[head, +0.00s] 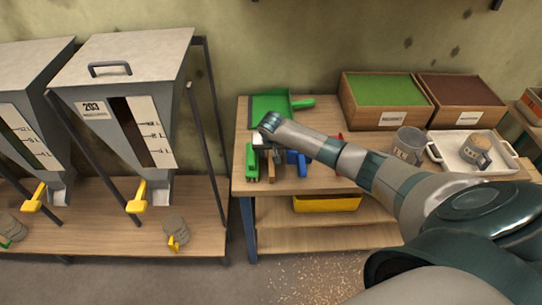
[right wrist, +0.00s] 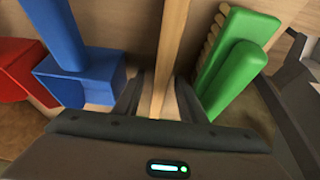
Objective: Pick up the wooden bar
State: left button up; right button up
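The wooden bar (right wrist: 172,45) runs upright through the middle of the right wrist view, between the two dark fingers of my right gripper (right wrist: 160,98). Small gaps show beside the bar, so the fingers look open around it. In the head view the bar (head: 272,168) lies on the workbench, between a green brush (head: 252,163) and a blue tool (head: 297,160). My right gripper (head: 265,140) is over its far end, and my wrist partly hides it. My left gripper is not in view.
The green brush (right wrist: 238,62) and blue tool (right wrist: 72,70) are close on either side; a red object (right wrist: 20,75) is further left. A green dustpan (head: 270,105) lies behind. A mug (head: 408,143), white tray (head: 450,162) and two boxes stand right on the workbench (head: 241,130).

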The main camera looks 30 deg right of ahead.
aim_at(271, 151)
jog(key=shift+c, duration=0.7)
grip_shut()
jog(key=shift+w+r+b, duration=0.1)
jog(key=shift+r+b, duration=0.35)
jog(key=shift+r, duration=0.3)
notch_tip(271, 151, up, 3)
jog(key=shift+f+b, duration=0.2)
jog(key=shift+b, duration=0.4)
jog(key=s+d+r+b, duration=0.3)
jog(key=s+d+r, duration=0.3)
jog(key=d, duration=0.4)
jog(key=shift+r+b, duration=0.4)
jog(key=shift+r, duration=0.1)
